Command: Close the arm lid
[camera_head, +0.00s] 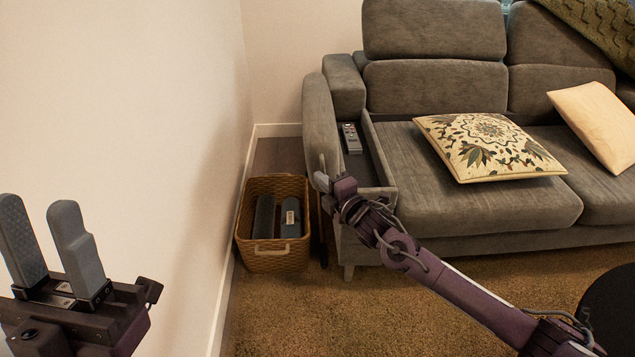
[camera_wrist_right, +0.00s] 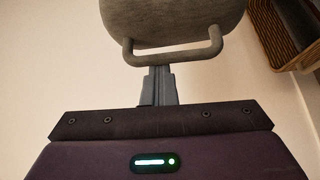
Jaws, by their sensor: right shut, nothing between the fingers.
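The grey arm lid (camera_head: 318,115) of the sofa stands raised on the outer left side of the arm, leaving the arm's storage compartment (camera_head: 372,150) uncovered. In the right wrist view the padded lid end (camera_wrist_right: 175,20) carries a grey U-shaped handle (camera_wrist_right: 172,55). My right gripper (camera_head: 322,180) is at the lid's front lower end; it also shows in the wrist view (camera_wrist_right: 160,75), shut and empty, its fingertips at the handle bar. I cannot tell whether they touch it. My left gripper (camera_head: 45,205) is open and empty near the wall, far from the lid.
A grey remote (camera_head: 351,138) lies in the compartment. A wicker basket (camera_head: 272,258) with dark items stands on the rug (camera_head: 350,315) below the arm, close to the white wall (camera_head: 130,120). A patterned cushion (camera_head: 488,147) lies on the seat. A dark round object (camera_head: 612,310) is at right.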

